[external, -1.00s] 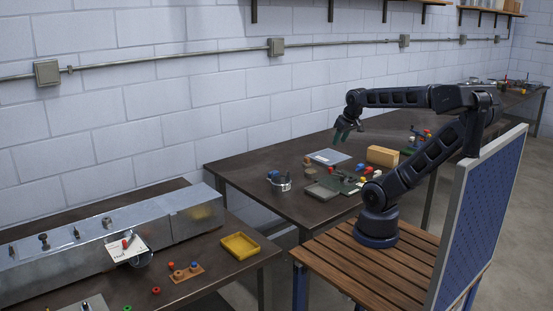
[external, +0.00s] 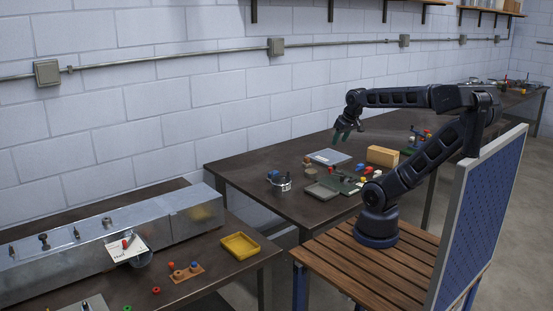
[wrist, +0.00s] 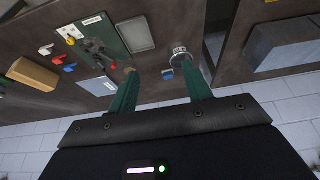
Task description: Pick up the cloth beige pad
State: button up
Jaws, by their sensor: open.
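A flat, square grey-beige piece (external: 322,191) lies near the front edge of the middle table and may be the cloth pad; its material is too small to tell. It also shows in the wrist view (wrist: 135,34), beside a dark green board (wrist: 100,36). My gripper (external: 341,136) hangs above the back of the same table, apart from everything on it. In the wrist view, its two green fingers (wrist: 162,72) stand wide apart with nothing held between them.
A metal cup (external: 281,185) stands left of the square piece. A pale blue-grey sheet (external: 329,156) lies farther back. A tan block (external: 382,156) and several small coloured parts lie to the right. The table's left end is mostly clear. The wall runs behind.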

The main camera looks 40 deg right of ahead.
jog(key=shift+o, duration=1.3)
jog(key=m+g+h, duration=0.5)
jog(key=m, duration=1.5)
send_over(306, 158)
jog(key=w+a, duration=0.1)
jog(key=a, duration=0.2)
notch_tip(306, 158, down, 25)
jog(key=x, duration=1)
jog(key=shift+s+a+f, duration=0.15)
jog(key=shift+s+f, duration=0.05)
jog(key=shift+s, duration=0.05)
